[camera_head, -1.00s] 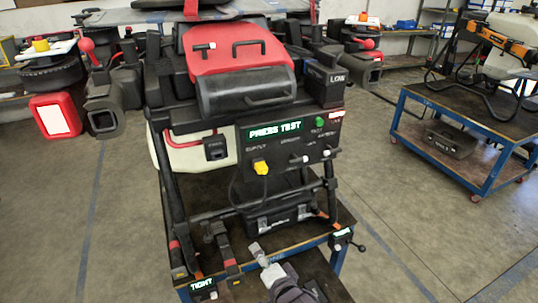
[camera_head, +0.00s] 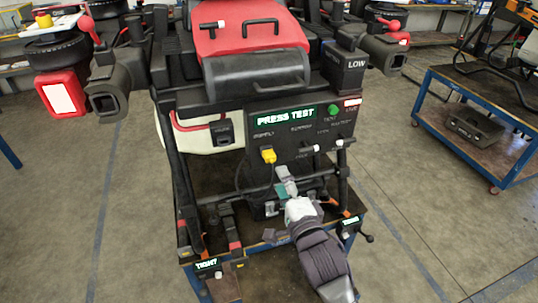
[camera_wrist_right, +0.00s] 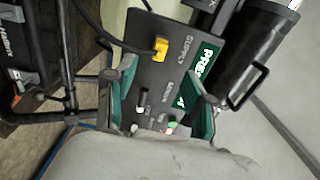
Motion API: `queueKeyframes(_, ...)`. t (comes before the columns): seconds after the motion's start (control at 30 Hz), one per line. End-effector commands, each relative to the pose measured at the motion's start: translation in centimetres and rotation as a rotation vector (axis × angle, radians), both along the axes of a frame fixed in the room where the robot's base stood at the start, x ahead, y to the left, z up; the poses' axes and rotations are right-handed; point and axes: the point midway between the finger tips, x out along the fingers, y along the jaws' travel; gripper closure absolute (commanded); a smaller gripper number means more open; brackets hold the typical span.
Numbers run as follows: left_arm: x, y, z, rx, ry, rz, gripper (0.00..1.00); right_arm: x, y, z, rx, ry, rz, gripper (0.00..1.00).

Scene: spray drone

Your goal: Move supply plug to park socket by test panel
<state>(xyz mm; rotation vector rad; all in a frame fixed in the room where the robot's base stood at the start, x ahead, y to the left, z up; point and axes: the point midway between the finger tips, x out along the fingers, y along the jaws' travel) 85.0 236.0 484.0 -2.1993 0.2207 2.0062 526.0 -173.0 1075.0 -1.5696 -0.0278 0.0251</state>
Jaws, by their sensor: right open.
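The yellow supply plug (camera_head: 268,156) sits in the dark test panel (camera_head: 262,140) under the supply label, with a dark cable hanging from it. In the right wrist view the plug (camera_wrist_right: 160,47) shows beyond my fingertips, its cable running to the upper left. My right gripper (camera_head: 285,184) is below and slightly right of the plug in the head view, apart from it. In the wrist view its green-padded fingers (camera_wrist_right: 163,80) are spread and empty, facing the panel. I cannot pick out the park socket; the small labels are unreadable. My left gripper is out of view.
Frame bars cross below the panel. A blue-edged cart (camera_head: 455,82) stands at the right, with clear floor between.

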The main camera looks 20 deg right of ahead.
Motion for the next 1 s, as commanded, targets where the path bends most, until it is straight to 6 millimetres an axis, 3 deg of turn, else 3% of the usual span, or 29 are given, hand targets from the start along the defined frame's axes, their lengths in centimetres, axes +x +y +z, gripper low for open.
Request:
queueKeyframes(0.17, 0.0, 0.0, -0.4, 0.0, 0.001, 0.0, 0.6, 1.4, 0.1, -0.1, -0.001, -0.002, 0.001, 0.46)
queueKeyframes(0.6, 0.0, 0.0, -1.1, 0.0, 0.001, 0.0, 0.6, 7.3, 0.2, 0.0, 0.001, -0.001, -0.001, 0.46)
queueKeyframes(1.0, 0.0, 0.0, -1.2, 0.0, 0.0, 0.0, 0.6, 8.9, 0.3, 0.0, -0.001, 0.001, 0.0, 0.46)
